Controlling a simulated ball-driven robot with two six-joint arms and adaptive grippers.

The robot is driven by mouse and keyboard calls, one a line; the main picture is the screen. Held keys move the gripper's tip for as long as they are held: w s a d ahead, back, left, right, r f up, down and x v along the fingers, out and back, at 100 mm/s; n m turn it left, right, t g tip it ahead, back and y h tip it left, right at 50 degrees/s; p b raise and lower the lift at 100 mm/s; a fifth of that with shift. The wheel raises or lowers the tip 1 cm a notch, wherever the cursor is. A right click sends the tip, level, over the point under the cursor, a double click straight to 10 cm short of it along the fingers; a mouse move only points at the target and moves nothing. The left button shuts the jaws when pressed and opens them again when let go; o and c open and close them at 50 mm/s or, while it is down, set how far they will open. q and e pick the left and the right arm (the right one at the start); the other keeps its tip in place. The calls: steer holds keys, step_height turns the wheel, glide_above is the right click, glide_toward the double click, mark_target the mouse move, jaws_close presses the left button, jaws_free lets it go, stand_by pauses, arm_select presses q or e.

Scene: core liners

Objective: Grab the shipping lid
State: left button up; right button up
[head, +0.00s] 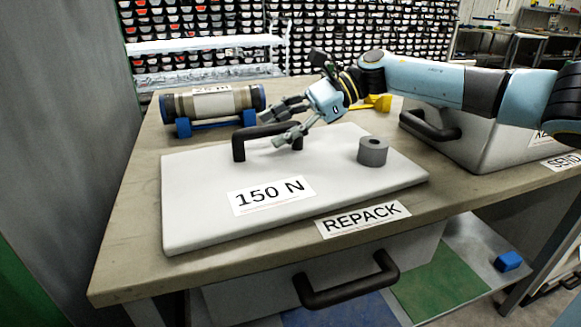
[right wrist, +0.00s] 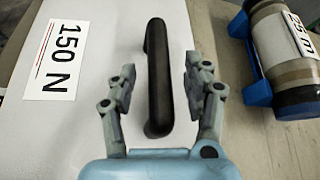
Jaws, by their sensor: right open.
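The shipping lid (head: 210,178) is a white slab marked "150 N" lying flat on the table, with a black handle (head: 238,146) on its far part. In the right wrist view the lid (right wrist: 100,90) fills the left and middle. My right gripper (head: 283,122) is open at the handle. In the right wrist view the gripper's fingers (right wrist: 163,78) stand on either side of the handle (right wrist: 158,95), with gaps on both sides. The gripper hides part of the handle in the head view. My left gripper is not in view.
A core liner (head: 212,102) rests on a blue cradle (head: 215,124) behind the lid. A white case (head: 470,140) with a black handle stands at right. A drawer with a handle (head: 345,285) is below the tabletop (head: 120,230).

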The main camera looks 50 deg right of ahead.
jaws_close()
steer(key=shift+r, duration=0.1)
stand_by(0.4)
